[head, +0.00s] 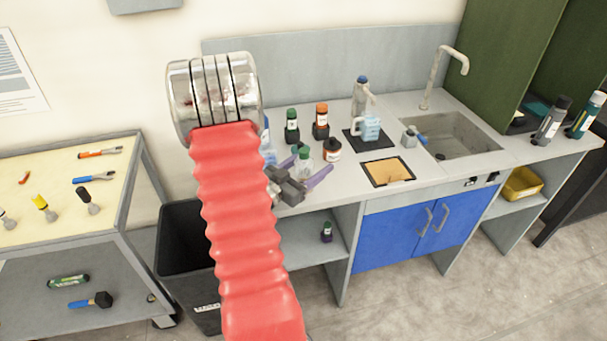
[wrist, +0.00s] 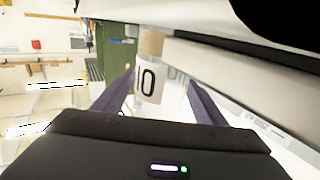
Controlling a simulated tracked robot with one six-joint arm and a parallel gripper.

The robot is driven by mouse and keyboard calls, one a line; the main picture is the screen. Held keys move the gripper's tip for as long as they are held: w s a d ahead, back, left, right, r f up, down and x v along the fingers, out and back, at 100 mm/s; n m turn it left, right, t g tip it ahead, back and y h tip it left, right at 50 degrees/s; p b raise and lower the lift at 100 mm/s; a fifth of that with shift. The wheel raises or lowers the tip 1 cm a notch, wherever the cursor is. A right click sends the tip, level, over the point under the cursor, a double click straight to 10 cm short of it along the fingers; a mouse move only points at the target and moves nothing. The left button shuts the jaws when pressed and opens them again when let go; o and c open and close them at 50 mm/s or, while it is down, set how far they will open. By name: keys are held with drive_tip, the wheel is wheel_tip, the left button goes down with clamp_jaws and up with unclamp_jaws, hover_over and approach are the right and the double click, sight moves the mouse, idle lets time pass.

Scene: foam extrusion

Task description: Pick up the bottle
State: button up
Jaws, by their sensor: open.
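A clear bottle with a green cap and white label (head: 304,163) stands on the counter near its front edge. In the head view my gripper (head: 315,160) is at this bottle, with its purple fingers spread on either side of it. In the wrist view my gripper (wrist: 163,85) is open, and a pale labelled bottle (wrist: 150,85) with a tan top shows between the fingers. I cannot tell whether either finger touches it. My red arm hides the counter's left end.
Behind stand a dark green-capped bottle (head: 292,126) and an orange-capped bottle (head: 321,122). A small brown jar (head: 332,150) is close on the right. A blue-white jug (head: 367,128) and sink (head: 455,135) lie further right. A black bin (head: 180,240) stands below left.

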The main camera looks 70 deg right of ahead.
drive_tip(key=shift+c, duration=0.4)
drive_tip(key=c, duration=1.1)
drive_tip(key=shift+r, duration=0.1)
wheel_tip(320, 180, up, 10)
idle(0.7)
